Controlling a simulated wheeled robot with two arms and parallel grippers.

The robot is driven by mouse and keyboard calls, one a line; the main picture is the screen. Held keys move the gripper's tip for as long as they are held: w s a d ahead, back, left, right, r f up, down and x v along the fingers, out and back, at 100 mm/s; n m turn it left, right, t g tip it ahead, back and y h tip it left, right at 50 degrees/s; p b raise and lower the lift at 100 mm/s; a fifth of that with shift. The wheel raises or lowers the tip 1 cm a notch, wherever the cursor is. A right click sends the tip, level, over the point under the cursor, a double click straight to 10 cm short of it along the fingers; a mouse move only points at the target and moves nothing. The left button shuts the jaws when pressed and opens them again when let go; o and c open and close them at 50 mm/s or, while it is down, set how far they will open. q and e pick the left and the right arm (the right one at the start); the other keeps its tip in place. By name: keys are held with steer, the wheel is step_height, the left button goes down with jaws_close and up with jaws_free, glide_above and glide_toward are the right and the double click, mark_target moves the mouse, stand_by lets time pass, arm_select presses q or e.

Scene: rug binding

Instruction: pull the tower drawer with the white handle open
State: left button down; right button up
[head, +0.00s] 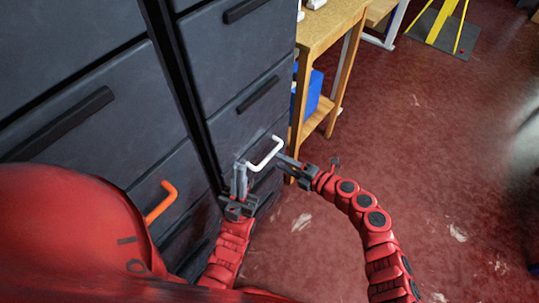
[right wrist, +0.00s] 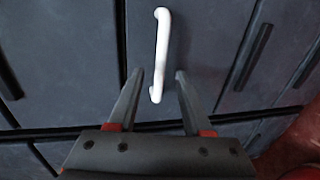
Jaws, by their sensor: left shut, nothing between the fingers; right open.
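The white handle (head: 266,154) is on a dark grey drawer of the tower, low in the head view. It also shows in the right wrist view (right wrist: 161,50), with the dark drawer front (right wrist: 195,35) behind it. My right gripper (head: 279,158) is open at the right side of the handle. In the right wrist view its fingers (right wrist: 158,76) stand either side of the handle's lower end; I cannot tell how deep the handle lies between them. My left gripper (head: 240,166) is shut and empty beside the handle's left end; contact is unclear.
More dark drawers with black handles (head: 258,94) are above. A drawer with an orange handle (head: 160,203) is to the left. A wooden table (head: 328,25) with a blue box (head: 313,92) below stands right of the tower. Red floor (head: 430,130) is open to the right.

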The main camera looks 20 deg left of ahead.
mark_target(270, 155)
steer(key=x, duration=0.5)
steer(key=shift+w+a, duration=0.15)
steer(key=shift+a, duration=0.2)
jaws_close()
steer(key=shift+f, duration=0.1)
stand_by(1.0)
